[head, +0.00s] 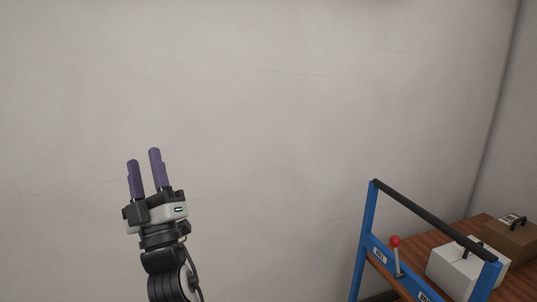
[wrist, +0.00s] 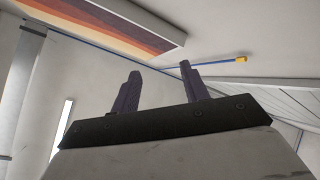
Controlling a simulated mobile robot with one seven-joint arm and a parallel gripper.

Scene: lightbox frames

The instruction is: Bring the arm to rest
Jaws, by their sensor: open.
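My gripper (head: 145,165) is raised at the lower left of the head view, with its two purple fingers pointing up. The fingers are apart and nothing is between them. In the wrist view the fingers (wrist: 158,85) point up toward the ceiling area, also empty. My arm below the gripper runs down out of the head view, so most of it is hidden.
A pale wall (head: 270,100) fills most of the head view. At the lower right stands a blue frame (head: 364,235) with a black top bar and a red-knobbed lever (head: 395,242). Behind it, a white box (head: 455,268) and a brown box (head: 510,240) sit on a wooden surface. The wrist view shows a striped panel (wrist: 95,22) overhead.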

